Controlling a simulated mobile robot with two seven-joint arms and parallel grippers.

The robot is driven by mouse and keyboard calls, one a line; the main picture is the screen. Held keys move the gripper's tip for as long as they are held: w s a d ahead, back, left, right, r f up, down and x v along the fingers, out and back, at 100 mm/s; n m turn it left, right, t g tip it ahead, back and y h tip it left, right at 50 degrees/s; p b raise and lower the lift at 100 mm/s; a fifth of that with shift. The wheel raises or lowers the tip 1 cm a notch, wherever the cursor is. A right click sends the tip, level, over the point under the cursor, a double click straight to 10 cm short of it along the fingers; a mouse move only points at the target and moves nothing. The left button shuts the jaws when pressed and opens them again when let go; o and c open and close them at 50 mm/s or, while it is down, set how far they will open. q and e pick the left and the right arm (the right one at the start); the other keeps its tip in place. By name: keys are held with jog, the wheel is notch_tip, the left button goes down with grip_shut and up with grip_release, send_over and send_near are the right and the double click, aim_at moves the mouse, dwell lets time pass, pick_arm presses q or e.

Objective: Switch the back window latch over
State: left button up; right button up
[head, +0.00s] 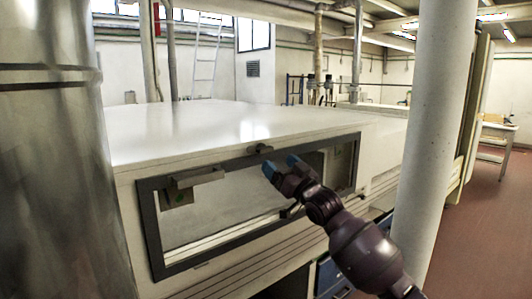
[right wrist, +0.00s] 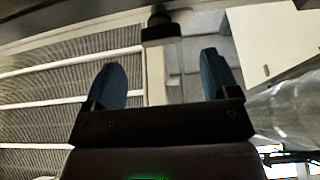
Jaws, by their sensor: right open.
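A small dark latch (head: 262,149) sits at the middle of the top bar of the dark window frame (head: 151,225), on the white tunnel housing. My right gripper (head: 281,166) is just to the right of and below this latch, its blue fingertips apart and empty. In the right wrist view a dark knob-like latch (right wrist: 158,28) stands ahead of the gap between the two blue fingers of my right gripper (right wrist: 160,62). The fingers do not appear to touch it. A second dark part (head: 290,211) shows low on the frame, partly behind my right arm. My left gripper is not in view.
A large shiny metal cylinder (head: 50,180) stands close at the left. A white round column (head: 437,130) rises to the right of my right arm. The housing's white top (head: 210,125) is bare. Open red floor (head: 480,230) lies at the far right.

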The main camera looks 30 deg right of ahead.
aim_at(267, 152)
jog(key=x, duration=0.6)
jog(key=shift+w+r, duration=0.1)
jog(key=shift+w, duration=0.15)
jog(key=c, duration=0.9)
